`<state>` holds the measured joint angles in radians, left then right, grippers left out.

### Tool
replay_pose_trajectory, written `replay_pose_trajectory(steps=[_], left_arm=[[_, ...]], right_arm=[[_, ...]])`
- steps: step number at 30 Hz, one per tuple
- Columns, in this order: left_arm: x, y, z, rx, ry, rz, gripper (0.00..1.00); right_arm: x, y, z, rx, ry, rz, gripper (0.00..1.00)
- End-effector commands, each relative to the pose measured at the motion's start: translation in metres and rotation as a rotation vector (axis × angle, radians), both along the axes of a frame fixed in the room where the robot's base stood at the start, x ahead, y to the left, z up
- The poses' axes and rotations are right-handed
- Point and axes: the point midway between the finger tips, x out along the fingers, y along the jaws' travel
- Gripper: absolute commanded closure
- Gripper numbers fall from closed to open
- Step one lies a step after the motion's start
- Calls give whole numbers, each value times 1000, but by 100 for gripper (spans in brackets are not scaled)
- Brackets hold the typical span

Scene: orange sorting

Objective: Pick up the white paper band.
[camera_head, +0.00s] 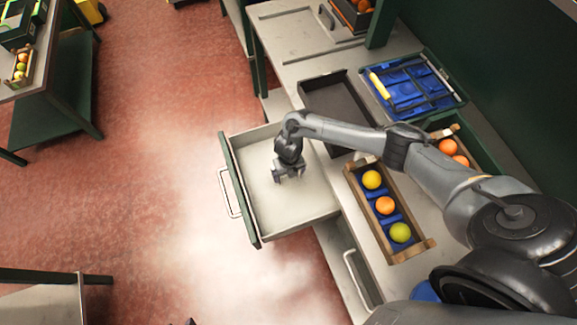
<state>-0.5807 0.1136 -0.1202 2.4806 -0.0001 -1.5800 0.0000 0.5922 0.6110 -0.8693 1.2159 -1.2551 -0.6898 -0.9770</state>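My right gripper (289,176) comes in from the right and hangs over the pulled-out drawer (262,212). Its fingers point down and look spread apart, with nothing visible between them. The drawer's pale floor looks bare around the gripper. I cannot make out a white paper band for certain in this view; one could be hidden under the gripper or against the pale drawer floor. My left gripper is not in view.
A wooden crate (425,245) with several fruits stands right of the drawer. A dark empty tray (322,84) and a blue-lined tray (458,97) with a pale yellow strip (380,85) lie behind. Another crate of oranges is partly behind my arm. Red floor is open at left.

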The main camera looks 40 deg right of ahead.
Motion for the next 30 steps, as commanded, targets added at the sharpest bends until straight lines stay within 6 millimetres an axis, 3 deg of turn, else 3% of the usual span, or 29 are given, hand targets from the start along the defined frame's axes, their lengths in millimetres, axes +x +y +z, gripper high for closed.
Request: replay_pose_trajectory(steps=[1, 7, 17, 30], left_arm=[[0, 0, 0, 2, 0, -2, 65], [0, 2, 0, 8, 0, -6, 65], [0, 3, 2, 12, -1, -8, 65], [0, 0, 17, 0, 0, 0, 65]], right_arm=[[0, 0, 0, 0, 0, 0, 14], [0, 0, 0, 0, 0, 0, 42], [1, 0, 8, 0, -2, -1, 43], [1, 0, 78, 0, -3, 1, 43]])
